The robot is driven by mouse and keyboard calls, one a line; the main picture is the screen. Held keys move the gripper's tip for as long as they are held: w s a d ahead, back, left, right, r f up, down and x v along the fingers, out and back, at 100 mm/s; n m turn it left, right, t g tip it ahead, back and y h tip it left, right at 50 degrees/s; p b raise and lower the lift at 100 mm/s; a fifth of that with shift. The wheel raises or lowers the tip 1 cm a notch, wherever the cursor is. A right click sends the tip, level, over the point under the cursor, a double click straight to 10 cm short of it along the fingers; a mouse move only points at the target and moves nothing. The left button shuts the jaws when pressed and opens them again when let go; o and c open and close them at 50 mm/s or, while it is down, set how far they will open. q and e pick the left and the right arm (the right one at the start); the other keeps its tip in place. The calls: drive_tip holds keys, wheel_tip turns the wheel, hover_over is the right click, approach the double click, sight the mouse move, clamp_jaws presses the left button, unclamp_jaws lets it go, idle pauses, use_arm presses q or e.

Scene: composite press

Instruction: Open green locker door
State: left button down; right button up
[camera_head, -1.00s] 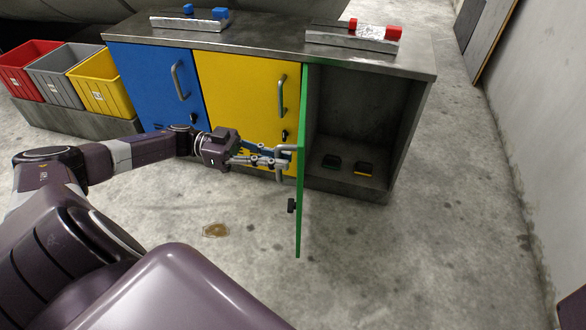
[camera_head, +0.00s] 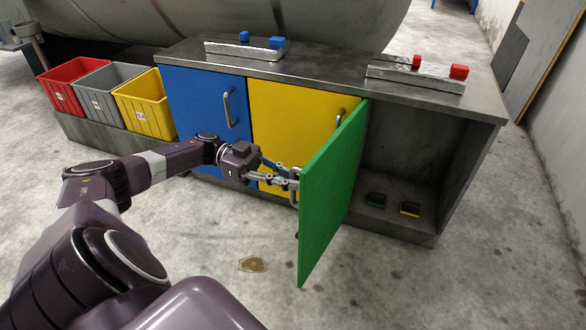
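The green locker door (camera_head: 331,200) stands swung well out from the right-hand locker compartment (camera_head: 415,150), and its inner face shows. My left gripper (camera_head: 294,182) is at the door's outer side, at the grey handle (camera_head: 294,198), which is partly hidden behind the door edge and the fingers. The fingers appear to be around the handle, but whether they are closed on it is not clear. My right gripper is not in view.
Inside the open compartment lie two small dark items, one green-edged (camera_head: 376,199) and one yellow-edged (camera_head: 410,208). The yellow door (camera_head: 285,115) and blue door (camera_head: 190,100) are closed. Red, grey and yellow bins (camera_head: 145,105) stand at left. Floor in front is clear.

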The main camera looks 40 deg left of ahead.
use_arm(q)
drive_tip(key=c, duration=2)
unclamp_jaws()
drive_tip(key=shift+a, duration=0.15)
drive_tip(key=v, duration=0.7)
drive_tip(key=shift+s+a, duration=0.1)
drive_tip(key=shift+r, duration=0.1)
